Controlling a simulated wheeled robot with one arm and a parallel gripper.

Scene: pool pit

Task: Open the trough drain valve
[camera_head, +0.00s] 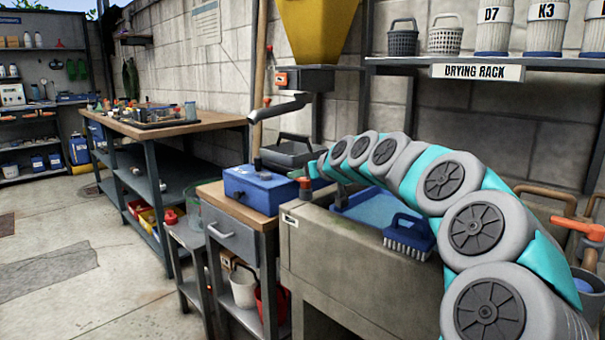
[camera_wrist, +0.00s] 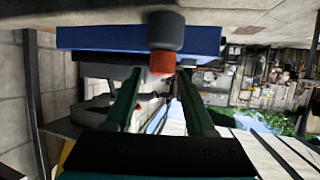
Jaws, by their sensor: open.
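A small valve-like knob with a dark grey cap and an orange-red part (camera_head: 305,186) stands at the left end of the grey trough (camera_head: 350,263). In the wrist view the knob (camera_wrist: 165,32) shows large, just beyond my fingertips and roughly in line with the gap between them. My gripper (camera_wrist: 160,82) is open, its two green fingers apart with nothing held. In the head view only a bit of my gripper (camera_head: 316,168) shows beside the knob, mostly hidden by my arm. I cannot tell whether a finger touches the knob.
A blue box (camera_head: 262,188) sits on the cabinet just left of the trough; it fills the wrist view's top (camera_wrist: 90,38). A blue brush (camera_head: 408,236) lies on the trough's front rim. An orange-handled fitting (camera_head: 578,228) is at the right. The drying rack (camera_head: 478,72) hangs above.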

